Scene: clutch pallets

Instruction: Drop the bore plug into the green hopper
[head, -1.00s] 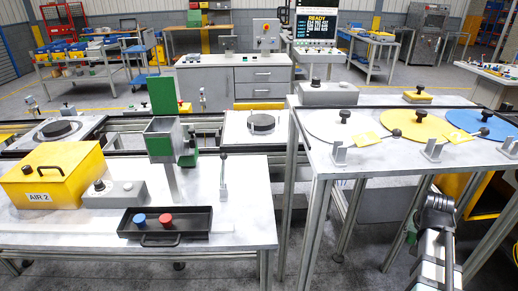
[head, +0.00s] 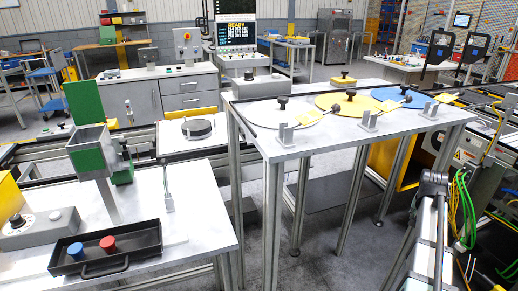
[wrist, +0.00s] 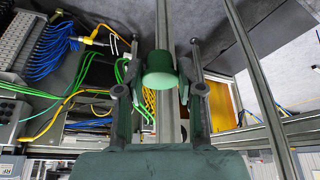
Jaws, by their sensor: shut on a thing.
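My gripper (wrist: 164,66) shows in the wrist view with its fingers closed on a green cylindrical plug (wrist: 159,72), the bore plug by its looks. The plug sits between the fingers, clear of any surface. In the head view the green hopper (head: 88,157) stands on a post on the left table, with a green panel (head: 83,102) upright behind its grey open top. My arm is at the lower right of the head view, far from the hopper; the plug cannot be made out there.
A black tray (head: 136,259) with a blue plug (head: 75,250) and a red plug (head: 108,244) lies before the hopper. A taller table (head: 300,146) with round lids stands between hopper and arm. An open cabinet with blue, green and yellow cables (wrist: 75,75) is near my gripper.

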